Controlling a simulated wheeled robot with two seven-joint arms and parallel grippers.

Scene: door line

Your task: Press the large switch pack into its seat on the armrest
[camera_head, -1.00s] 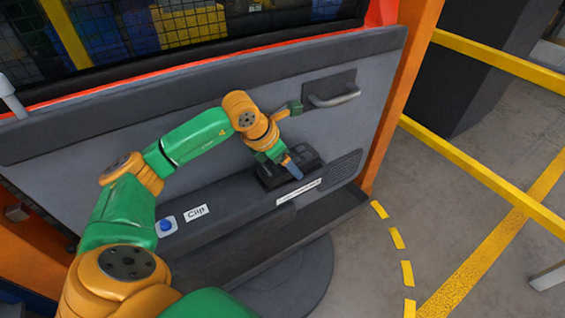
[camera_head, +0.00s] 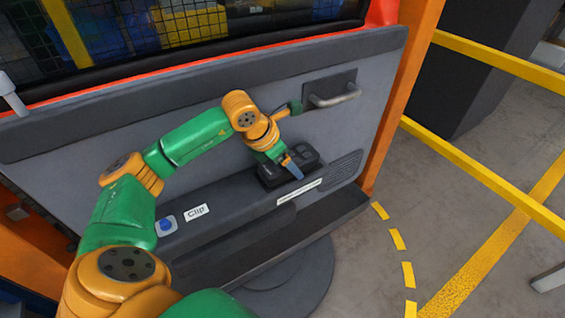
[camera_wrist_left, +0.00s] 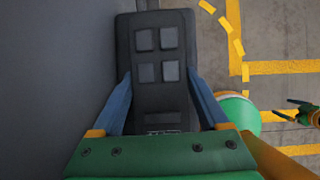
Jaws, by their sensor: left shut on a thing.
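The large switch pack (camera_head: 304,156) is a dark block on the armrest (camera_head: 235,200), near its right end. In the left wrist view the pack (camera_wrist_left: 158,100) shows several grey square buttons. My left gripper (camera_wrist_left: 165,95) has its blue fingers on both sides of the pack, shut on it. In the head view the left gripper (camera_head: 289,163) reaches down onto the pack from above. The seat under the pack is hidden, so I cannot tell whether the pack is fully down. Part of what looks like my right gripper (camera_wrist_left: 304,113) shows small at the wrist view's right edge.
A blue button (camera_head: 166,225) and a label reading "Clip" (camera_head: 196,212) are left on the armrest. A white label strip (camera_head: 299,192) lies in front of the pack. A door handle (camera_head: 335,96) is above it. Yellow rails (camera_head: 480,180) stand at the right over open floor.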

